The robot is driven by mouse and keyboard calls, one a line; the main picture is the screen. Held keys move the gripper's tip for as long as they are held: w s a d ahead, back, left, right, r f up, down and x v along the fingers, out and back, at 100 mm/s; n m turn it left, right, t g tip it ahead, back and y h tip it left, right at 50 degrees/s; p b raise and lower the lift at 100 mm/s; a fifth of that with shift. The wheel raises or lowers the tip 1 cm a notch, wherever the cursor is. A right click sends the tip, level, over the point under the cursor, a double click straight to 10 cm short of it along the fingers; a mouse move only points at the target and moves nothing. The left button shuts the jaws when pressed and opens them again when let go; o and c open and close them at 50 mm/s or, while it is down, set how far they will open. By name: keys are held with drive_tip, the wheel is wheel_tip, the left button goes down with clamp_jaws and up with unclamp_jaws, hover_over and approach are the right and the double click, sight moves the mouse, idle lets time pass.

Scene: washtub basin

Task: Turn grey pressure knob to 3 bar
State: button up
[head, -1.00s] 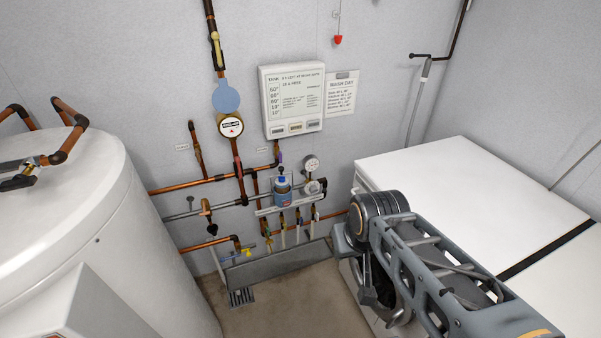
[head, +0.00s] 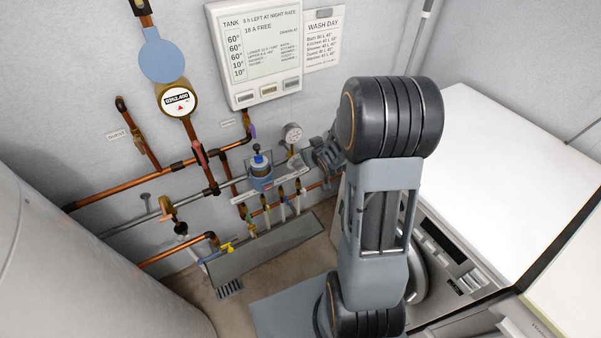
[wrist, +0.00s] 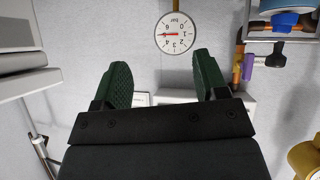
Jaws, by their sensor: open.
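The round white pressure gauge (head: 292,134) stands on the pipework on the back wall, right of the blue-topped filter (head: 260,172). In the wrist view the gauge (wrist: 175,33) appears upside down, beyond my fingertips, with a red needle; I cannot read it surely. The grey pressure knob (head: 295,163) seems to sit just below the gauge in the head view, partly hidden by my wrist; I cannot make it out in the wrist view. My gripper (wrist: 160,80) has dark green fingers, open with nothing between them. In the head view it is close to the gauge, its fingers mostly hidden.
Copper pipes and valves (head: 168,210) crowd the wall left of the filter. Coloured taps (head: 281,200) hang below it, above a grey trough (head: 265,250). A white control panel (head: 258,50) is above. A white appliance (head: 490,180) stands right, a white tank (head: 60,250) left.

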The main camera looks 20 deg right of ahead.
wheel_tip(320, 180, down, 12)
drive_tip(key=d+t+y+b, duration=0.2)
drive_tip(key=t+y+b, duration=0.1)
drive_tip(key=t, duration=0.1)
drive_tip(key=m+t+y+b, duration=0.1)
drive_tip(key=m+t, duration=0.1)
drive_tip(key=t, duration=0.1)
approach(300, 167)
drive_tip(key=w, duration=0.3)
drive_tip(key=w+a, duration=0.1)
drive_tip(key=w, duration=0.6)
drive_tip(key=shift+w+a, duration=0.15)
drive_tip(key=shift+f, duration=0.1)
drive_tip(key=c, duration=0.9)
